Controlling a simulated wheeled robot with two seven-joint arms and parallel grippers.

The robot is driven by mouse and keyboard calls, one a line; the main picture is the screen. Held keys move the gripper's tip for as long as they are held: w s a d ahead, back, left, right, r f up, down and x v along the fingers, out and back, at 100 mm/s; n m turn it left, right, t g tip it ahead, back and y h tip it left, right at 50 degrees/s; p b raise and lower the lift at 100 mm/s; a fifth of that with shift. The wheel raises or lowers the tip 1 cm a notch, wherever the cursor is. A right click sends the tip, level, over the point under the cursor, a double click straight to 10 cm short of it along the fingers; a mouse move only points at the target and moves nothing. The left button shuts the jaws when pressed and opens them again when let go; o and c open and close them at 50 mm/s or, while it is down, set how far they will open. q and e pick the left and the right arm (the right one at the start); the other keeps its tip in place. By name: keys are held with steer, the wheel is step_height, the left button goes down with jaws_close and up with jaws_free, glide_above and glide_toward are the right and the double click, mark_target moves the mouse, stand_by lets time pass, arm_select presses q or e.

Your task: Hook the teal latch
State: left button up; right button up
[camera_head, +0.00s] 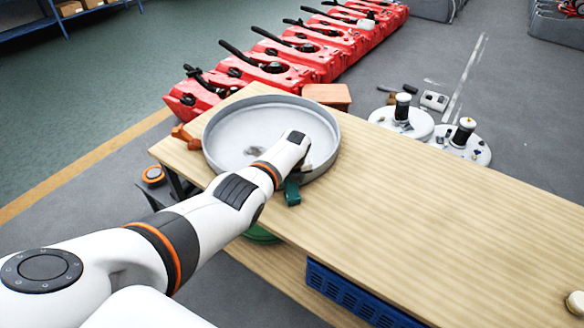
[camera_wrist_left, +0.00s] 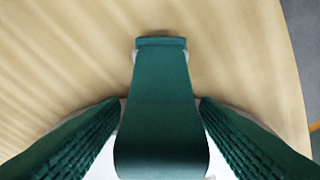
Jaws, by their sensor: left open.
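The teal latch (camera_head: 292,191) shows at the near rim of the round grey tank lid or pan (camera_head: 213,158), which lies on the wooden bench. In the left wrist view the latch (camera_wrist_left: 160,110) is a broad teal strap with a crosswise bar at its far end. My left gripper (camera_wrist_left: 160,104) is open, with its ribbed dark green fingers on either side of the strap and narrow gaps showing. In the head view its wrist hangs over the pan's right side and hides the fingers and part of the rim. My right gripper is not in view.
The wooden bench (camera_head: 420,210) is mostly clear to the right. An orange-brown clamp-like piece (camera_head: 186,137) sits left of the pan. A blue crate (camera_head: 355,298) is below the bench. Red scrubber tanks (camera_head: 270,68) line the floor behind, with two white round parts (camera_head: 402,122) nearby.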

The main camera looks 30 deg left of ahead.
mark_target(293, 189)
arm_select(q)
steer(key=p+v, duration=0.3)
steer(key=v, duration=0.2)
steer(key=shift+r, duration=0.2)
steer(key=shift+v, duration=2.75)
